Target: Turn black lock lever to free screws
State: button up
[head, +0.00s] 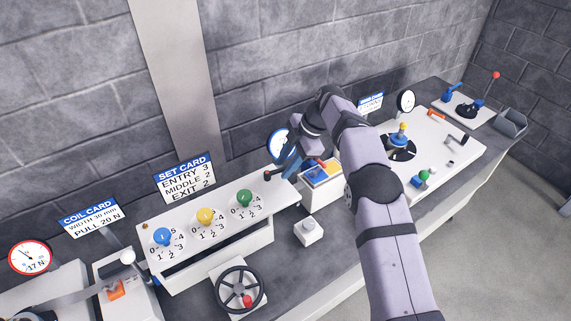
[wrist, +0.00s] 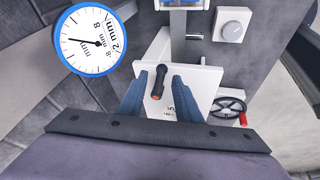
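The black lock lever (wrist: 160,77) shows in the wrist view as a short dark bar with an orange end, on a white panel. My gripper (wrist: 161,82) has its two blue fingers apart, one on each side of the lever in the picture. I see no clear contact, and cannot tell their depth relative to it. In the head view my gripper (head: 286,168) is at the right end of the white screw panel (head: 182,268). The blue screw knob (head: 162,236), yellow screw knob (head: 206,216) and green screw knob (head: 244,198) stand on numbered dials.
A blue-rimmed gauge (wrist: 90,39) stands close to my gripper. A white block with a knob (head: 308,231) and a black handwheel (head: 239,289) are in front. The set card (head: 184,176) stands behind the panel. My arm covers part of the bench.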

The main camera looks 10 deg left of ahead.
jog(key=b+v, duration=0.1)
jog(key=v, duration=0.6)
jog(key=shift+r, duration=0.15)
